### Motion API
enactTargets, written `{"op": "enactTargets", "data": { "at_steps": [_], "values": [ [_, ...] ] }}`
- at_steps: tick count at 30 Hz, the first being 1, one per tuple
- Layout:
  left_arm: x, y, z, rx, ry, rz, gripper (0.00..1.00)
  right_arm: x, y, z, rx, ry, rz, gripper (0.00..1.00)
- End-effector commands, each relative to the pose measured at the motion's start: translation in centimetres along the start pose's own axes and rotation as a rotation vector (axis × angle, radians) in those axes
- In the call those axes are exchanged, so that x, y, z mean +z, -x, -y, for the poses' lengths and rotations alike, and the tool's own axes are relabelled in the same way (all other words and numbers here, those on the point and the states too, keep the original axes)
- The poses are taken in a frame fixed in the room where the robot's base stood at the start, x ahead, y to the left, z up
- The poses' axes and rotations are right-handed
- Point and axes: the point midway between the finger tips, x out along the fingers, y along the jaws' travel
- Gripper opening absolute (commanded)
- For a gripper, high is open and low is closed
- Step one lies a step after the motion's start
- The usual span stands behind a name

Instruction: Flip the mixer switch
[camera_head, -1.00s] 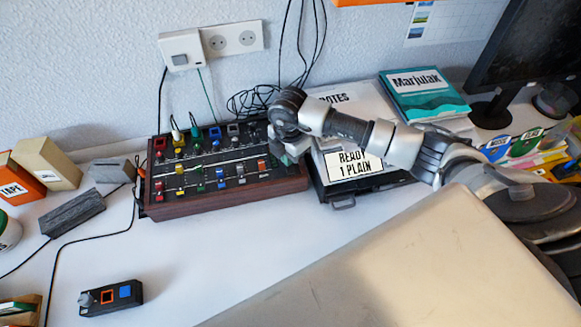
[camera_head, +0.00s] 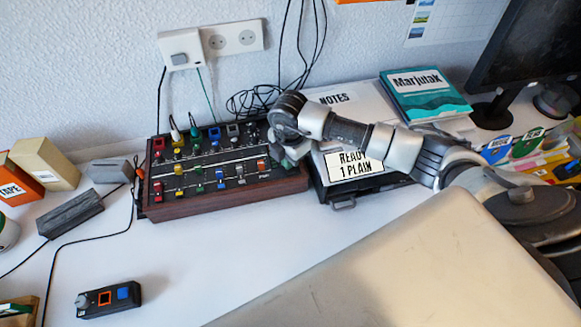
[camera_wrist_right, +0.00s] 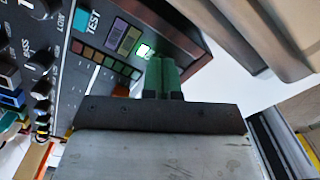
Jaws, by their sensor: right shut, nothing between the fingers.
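The mixer (camera_head: 225,196) is a dark panel in a reddish-brown case, with rows of coloured knobs and sliders, standing against the back of the desk. My right gripper (camera_head: 288,158) is over its right end, pointing down. In the right wrist view, the closed greenish fingertips (camera_wrist_right: 163,75) are empty. They are close beside a small lit green lamp (camera_wrist_right: 145,50) on the mixer panel (camera_wrist_right: 100,36); I cannot tell whether they touch the panel. The switch itself cannot be made out and may be hidden by the fingers. My left gripper is not in view.
A small control box (camera_head: 108,298) stands at the front left. The white desk (camera_head: 200,250) is clear in front of the mixer.

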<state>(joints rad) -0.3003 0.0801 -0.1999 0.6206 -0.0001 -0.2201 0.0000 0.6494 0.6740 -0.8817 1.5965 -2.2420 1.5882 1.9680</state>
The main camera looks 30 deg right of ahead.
Motion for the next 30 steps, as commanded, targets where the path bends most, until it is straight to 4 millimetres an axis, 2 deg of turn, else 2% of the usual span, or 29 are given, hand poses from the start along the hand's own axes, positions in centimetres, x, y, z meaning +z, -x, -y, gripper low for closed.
{"op": "enactTargets", "data": {
  "at_steps": [24, 30],
  "values": [
    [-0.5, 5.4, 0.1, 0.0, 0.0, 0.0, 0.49, 0.0, 6.6, 0.0, 0.001, -0.001, 0.001, 0.0],
    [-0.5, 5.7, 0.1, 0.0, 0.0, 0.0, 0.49, 0.0, 7.0, 0.0, 0.0, -0.001, 0.0, 0.0]
  ]
}}
